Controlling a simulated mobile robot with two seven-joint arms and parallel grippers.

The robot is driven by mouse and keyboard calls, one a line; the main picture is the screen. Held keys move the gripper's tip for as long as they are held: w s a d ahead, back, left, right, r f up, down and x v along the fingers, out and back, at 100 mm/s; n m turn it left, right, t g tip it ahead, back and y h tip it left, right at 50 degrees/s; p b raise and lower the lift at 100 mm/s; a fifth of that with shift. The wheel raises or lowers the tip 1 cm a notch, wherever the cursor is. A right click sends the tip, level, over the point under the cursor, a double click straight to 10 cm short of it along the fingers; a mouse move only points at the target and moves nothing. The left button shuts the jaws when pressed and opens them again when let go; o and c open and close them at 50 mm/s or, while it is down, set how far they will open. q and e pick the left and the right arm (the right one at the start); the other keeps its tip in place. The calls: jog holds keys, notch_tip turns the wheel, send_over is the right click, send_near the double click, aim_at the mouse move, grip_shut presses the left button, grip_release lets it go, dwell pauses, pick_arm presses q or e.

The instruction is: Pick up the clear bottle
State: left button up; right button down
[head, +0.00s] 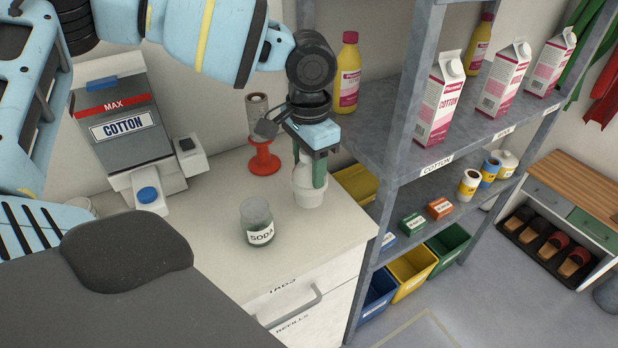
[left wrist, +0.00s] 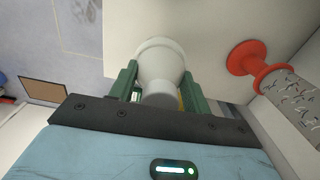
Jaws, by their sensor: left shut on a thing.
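My left gripper (head: 308,176) points down over the right end of the white counter (head: 215,222). Its green fingers are shut on a pale, whitish bottle-shaped thing (head: 309,198), one finger on each side. The wrist view shows this pale thing (left wrist: 161,60) between the fingers, with a rounded body and a narrower part nearer the palm. It looks opaque white rather than clear. It is upright at the counter; I cannot tell whether its base touches the top. A glass jar labelled SODA (head: 257,222) stands apart, to the left and nearer. My right gripper is out of view.
A red spool-like stand (head: 264,160) with a patterned roll (head: 257,112) is just left of the gripper. A COTTON dispenser (head: 124,122) stands at the back left. A grey shelf (head: 395,150) with cartons and a yellow bottle (head: 347,75) rises close on the right.

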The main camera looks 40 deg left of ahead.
pick_arm(q)
notch_tip(320, 180, up, 7)
jog(key=shift+f, duration=0.2)
